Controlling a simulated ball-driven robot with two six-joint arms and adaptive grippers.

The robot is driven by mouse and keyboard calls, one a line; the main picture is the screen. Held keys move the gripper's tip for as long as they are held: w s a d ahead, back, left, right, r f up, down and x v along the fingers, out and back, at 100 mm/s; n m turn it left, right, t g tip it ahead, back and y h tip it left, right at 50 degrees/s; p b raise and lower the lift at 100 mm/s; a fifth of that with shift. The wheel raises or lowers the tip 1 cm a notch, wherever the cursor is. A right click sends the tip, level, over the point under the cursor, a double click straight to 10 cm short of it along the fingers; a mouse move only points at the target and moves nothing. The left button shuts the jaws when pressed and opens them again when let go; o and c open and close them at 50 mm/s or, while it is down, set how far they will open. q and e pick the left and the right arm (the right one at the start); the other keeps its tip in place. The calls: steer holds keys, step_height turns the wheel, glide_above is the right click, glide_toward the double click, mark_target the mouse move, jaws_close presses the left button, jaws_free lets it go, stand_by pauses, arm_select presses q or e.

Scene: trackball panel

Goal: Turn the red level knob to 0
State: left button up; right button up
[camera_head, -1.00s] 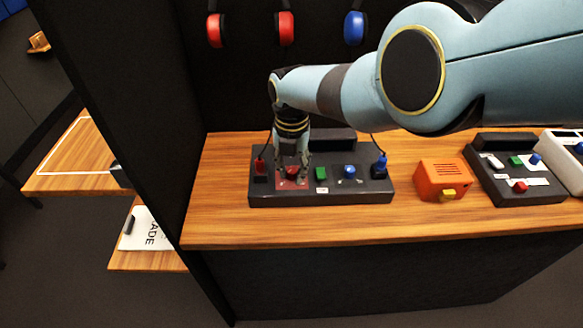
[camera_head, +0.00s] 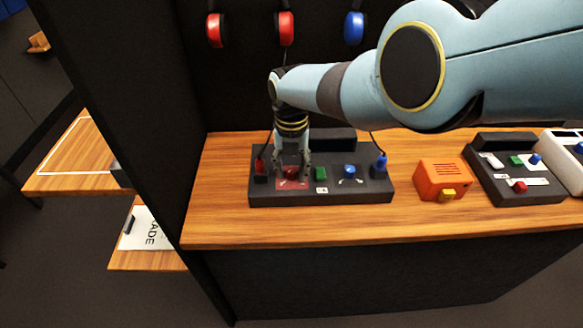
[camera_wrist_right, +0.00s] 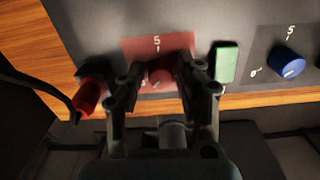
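The red level knob (camera_head: 291,173) sits on a red plate on the dark control panel (camera_head: 325,193). In the right wrist view the knob (camera_wrist_right: 159,77) is between my fingers, with a white 5 above it; its pointer is not clear. My right gripper (camera_head: 292,165) points down over the knob. In the right wrist view its fingers (camera_wrist_right: 160,72) stand apart on either side of the knob, and a small gap seems to show. My left gripper is not in view.
A green button (camera_head: 321,174) and a blue knob (camera_head: 349,171) are right of the red knob. A red plug (camera_head: 260,166) and a blue plug (camera_head: 380,162) with cables stand at the panel's ends. An orange box (camera_head: 441,179) and a second panel (camera_head: 515,185) stand farther right.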

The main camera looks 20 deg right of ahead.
mark_target(291, 170)
steer(key=shift+o, duration=0.7)
steer(key=shift+s, duration=0.1)
step_height(291, 170, up, 12)
stand_by(0.4)
